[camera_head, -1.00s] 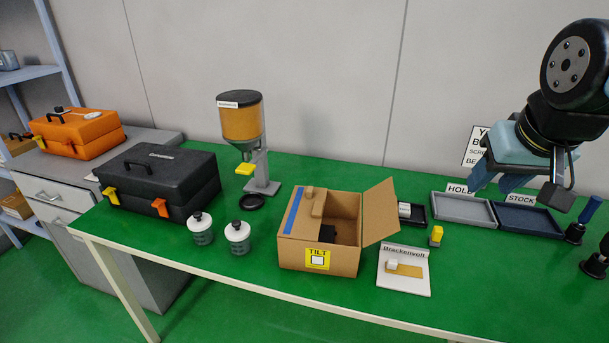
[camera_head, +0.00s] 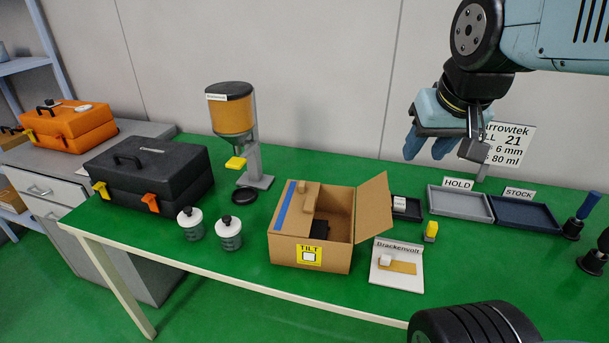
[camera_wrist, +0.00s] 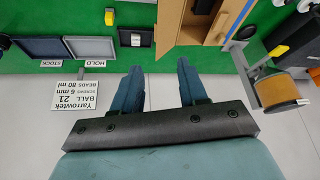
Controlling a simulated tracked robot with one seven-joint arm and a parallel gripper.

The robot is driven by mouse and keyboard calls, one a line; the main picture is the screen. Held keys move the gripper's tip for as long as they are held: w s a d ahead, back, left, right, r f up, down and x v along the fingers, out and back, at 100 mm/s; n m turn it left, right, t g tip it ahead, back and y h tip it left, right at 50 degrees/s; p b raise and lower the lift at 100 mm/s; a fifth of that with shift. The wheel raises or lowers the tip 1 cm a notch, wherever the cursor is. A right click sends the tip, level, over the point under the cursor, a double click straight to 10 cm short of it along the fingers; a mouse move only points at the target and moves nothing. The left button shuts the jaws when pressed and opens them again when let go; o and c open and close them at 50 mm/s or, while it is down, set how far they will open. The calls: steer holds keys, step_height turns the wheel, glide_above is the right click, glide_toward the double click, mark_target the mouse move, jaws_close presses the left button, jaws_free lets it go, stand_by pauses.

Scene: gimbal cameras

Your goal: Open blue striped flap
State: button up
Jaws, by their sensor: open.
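A cardboard box (camera_head: 310,258) stands on the green table, with a yellow TILT label on its front. Its blue striped flap (camera_head: 285,205) lies flat over the left part of the opening, with a blue stripe along it. The right flap (camera_head: 374,208) stands up and leans outward. Something dark shows inside; the rest of the interior is partly hidden. My gripper (camera_head: 427,150) is open and empty, high above the table, behind and right of the box. In the wrist view my gripper's (camera_wrist: 158,68) two blue fingers are apart, and part of the box (camera_wrist: 170,25) shows at the top.

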steer(key=w+a+f+m+g, duration=0.1)
steer(key=w+a+g, duration=0.1)
steer(key=w+a, duration=0.4)
steer(key=w+a+f+g, duration=0.1)
steer(key=w+a, duration=0.2)
steer(key=w, duration=0.5)
steer(key=m+g, duration=0.1)
steer(key=g, duration=0.1)
glide_above(302, 184)
step_height(302, 184, down, 7)
steer(key=shift+m, duration=0.3)
step_height(302, 184, down, 14)
steer(key=shift+w+r, duration=0.1)
jaws_close()
